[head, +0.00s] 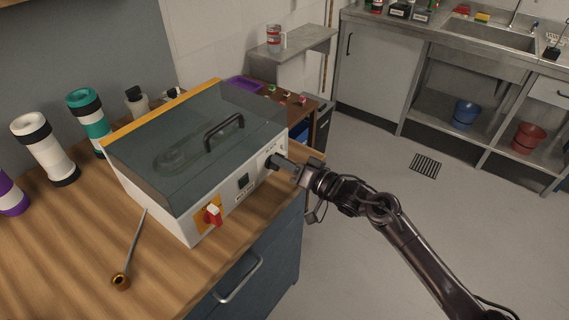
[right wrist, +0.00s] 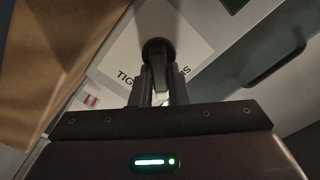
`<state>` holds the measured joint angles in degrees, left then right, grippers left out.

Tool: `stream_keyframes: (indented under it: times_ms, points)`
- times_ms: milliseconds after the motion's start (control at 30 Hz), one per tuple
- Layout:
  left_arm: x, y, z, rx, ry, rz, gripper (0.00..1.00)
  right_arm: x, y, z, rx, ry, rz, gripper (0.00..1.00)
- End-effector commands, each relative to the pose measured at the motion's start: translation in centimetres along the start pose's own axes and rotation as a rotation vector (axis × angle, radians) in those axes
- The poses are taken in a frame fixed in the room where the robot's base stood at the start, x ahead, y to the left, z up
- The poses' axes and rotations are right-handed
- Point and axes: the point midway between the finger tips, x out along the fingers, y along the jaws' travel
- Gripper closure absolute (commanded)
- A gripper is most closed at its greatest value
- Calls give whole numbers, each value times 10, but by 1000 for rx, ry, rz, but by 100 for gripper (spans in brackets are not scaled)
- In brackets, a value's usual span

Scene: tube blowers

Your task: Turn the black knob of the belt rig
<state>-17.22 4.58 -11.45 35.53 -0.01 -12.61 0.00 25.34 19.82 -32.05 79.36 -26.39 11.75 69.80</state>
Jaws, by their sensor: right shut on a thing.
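The belt rig (head: 190,187) is a white box with a tinted clear lid and a black handle, standing on the wooden bench. Its black knob (right wrist: 157,50) sits on a white label on the front panel, partly hidden behind the fingers in the right wrist view. My right gripper (head: 283,163) reaches the right end of the front panel from the right. In the right wrist view my right gripper (right wrist: 158,84) has its fingers on both sides of the knob's grip bar and is shut on it. My left gripper is not in view.
A red switch (head: 212,215) on a yellow plate and a dark rocker switch (head: 243,181) are on the same panel. A metal rod tool (head: 130,250) lies on the bench (head: 60,270) in front. Several capped cylinders stand behind left.

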Motion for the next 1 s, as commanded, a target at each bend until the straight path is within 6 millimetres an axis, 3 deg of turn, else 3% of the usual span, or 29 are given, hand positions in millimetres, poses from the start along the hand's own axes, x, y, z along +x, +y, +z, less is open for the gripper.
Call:
stream_keyframes:
  times_ms: [600, 1000]
  points:
    - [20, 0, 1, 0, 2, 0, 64, -1, -5, 5, -551, -4, 1, 100]
    - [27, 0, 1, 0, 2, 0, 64, 0, -8, 6, -733, -5, 1, 100]
